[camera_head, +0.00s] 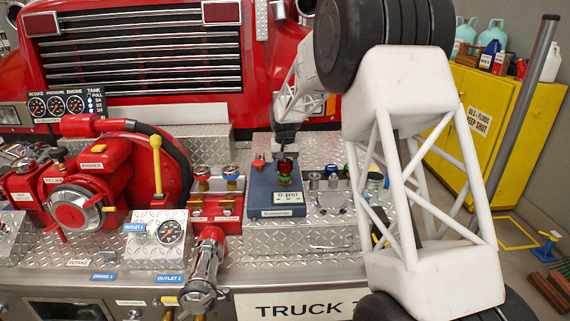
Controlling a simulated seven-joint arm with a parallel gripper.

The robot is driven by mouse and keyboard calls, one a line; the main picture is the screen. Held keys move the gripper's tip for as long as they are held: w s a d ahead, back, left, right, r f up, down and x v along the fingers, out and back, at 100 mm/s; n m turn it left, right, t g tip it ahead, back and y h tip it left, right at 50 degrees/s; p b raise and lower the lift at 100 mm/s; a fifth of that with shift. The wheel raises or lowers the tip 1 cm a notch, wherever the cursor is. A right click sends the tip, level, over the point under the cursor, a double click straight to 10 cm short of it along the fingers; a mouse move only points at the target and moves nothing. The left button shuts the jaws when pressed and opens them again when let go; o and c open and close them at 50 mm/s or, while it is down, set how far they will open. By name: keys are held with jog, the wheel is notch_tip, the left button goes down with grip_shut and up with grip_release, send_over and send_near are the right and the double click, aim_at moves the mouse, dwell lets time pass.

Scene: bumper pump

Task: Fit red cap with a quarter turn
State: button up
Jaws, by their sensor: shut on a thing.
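My gripper (286,158) points down over the blue test unit (262,193) on the truck's bumper. It is shut on a small dark red piece that looks like the red cap (286,169). The cap is directly above a green and reddish fitting (284,181) on the unit. I cannot tell whether the cap touches this fitting, as the parts are small and partly hidden by the fingers. The unit's display (288,196) reads 0 psi. A bright red part (258,161) shows at the unit's back left.
Left of the unit stand two capped red outlets (216,183) and a large red pump (85,190). My white arm covers the right side. A yellow cabinet (485,130) stands behind it.

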jog(key=shift+f, duration=0.8)
dwell(1.5)
jog(key=shift+m, duration=0.3)
jog(key=m, duration=0.4)
jog(key=shift+m, duration=0.3)
dwell(0.5)
jog(key=m, duration=0.3)
jog(key=shift+r+m, duration=0.1)
jog(key=shift+m, duration=1)
